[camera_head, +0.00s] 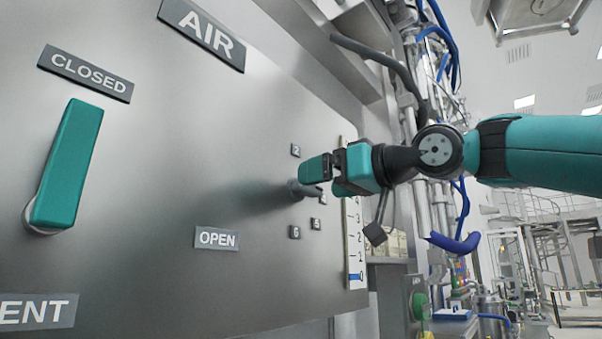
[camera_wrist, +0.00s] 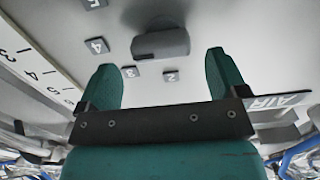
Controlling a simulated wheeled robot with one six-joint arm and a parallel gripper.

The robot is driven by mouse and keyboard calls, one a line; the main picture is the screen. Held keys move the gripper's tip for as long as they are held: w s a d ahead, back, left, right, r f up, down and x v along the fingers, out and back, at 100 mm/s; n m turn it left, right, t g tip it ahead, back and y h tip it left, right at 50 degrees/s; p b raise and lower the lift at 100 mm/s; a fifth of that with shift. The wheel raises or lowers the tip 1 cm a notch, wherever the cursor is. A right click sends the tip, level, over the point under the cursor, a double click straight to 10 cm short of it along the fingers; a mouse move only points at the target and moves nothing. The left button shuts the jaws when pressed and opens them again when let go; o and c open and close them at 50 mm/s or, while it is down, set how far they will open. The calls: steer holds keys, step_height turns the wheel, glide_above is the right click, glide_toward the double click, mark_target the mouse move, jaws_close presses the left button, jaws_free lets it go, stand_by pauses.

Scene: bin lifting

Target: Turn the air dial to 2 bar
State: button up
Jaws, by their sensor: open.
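The air dial (camera_head: 303,190) is a dark grey knob on the steel panel, partly hidden behind my gripper in the head view. In the wrist view the dial (camera_wrist: 160,43) appears as an elongated grey bar, lying nearly sideways in the picture. Number plates 2 (camera_wrist: 170,76), 3 (camera_wrist: 129,72) and 4 (camera_wrist: 97,45) sit around it. I cannot tell which number it points to. My gripper (camera_head: 320,178) is open at the dial. In the wrist view its teal fingers (camera_wrist: 160,62) stand apart on either side of the dial, with no clear contact.
A teal lever (camera_head: 68,165) stands on the panel's left between the CLOSED plate (camera_head: 85,72) and OPEN plate (camera_head: 216,238). The AIR plate (camera_head: 203,33) is above. A vertical numbered scale (camera_head: 355,240) runs along the right edge. Pipes and hoses (camera_head: 440,80) crowd behind my arm.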

steer(key=shift+p+x, duration=0.6)
steer(key=shift+x, duration=1.4)
